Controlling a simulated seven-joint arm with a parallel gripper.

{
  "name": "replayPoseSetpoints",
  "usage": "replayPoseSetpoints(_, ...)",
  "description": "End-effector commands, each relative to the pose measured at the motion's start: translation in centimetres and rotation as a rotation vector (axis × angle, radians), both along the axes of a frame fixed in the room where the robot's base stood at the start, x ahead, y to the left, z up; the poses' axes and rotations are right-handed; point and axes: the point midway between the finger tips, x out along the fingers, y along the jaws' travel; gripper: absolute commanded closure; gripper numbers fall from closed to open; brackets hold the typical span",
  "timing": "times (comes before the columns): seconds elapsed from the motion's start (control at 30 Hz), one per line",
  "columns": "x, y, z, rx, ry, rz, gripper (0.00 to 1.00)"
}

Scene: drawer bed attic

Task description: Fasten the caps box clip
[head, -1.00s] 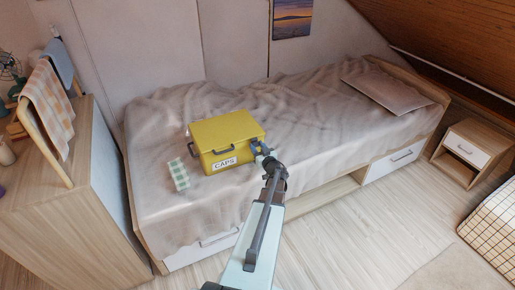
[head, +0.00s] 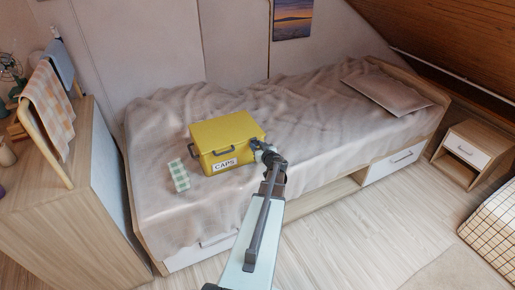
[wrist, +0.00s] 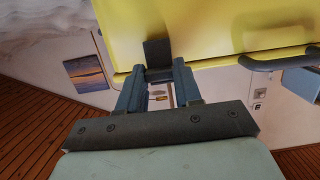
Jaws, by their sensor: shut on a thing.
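The yellow caps box (head: 226,135) sits on the bed with its lid down and a white "CAPS" label (head: 224,165) on its front. Its near right side fills the top of the wrist view (wrist: 215,25). A dark clip (wrist: 157,52) lies against the box wall at the lid seam. My gripper (wrist: 158,78) is shut on this clip, one blue finger at each side of it. In the head view my gripper (head: 259,147) is at the box's right end and hides the clip. Whether the clip is latched I cannot tell.
The bedspread (head: 310,110) is clear to the right. A wooden dresser (head: 70,215) stands at left.

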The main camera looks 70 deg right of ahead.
Motion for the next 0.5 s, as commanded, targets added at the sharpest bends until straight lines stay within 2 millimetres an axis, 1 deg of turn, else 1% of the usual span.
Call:
replayPoseSetpoints(0.03, 0.30, 0.09, 0.07, 0.011, 0.016, 0.008, 0.97)
replayPoseSetpoints(0.5, 0.74, -0.35, 0.63, 0.123, 0.127, 0.008, 0.97)
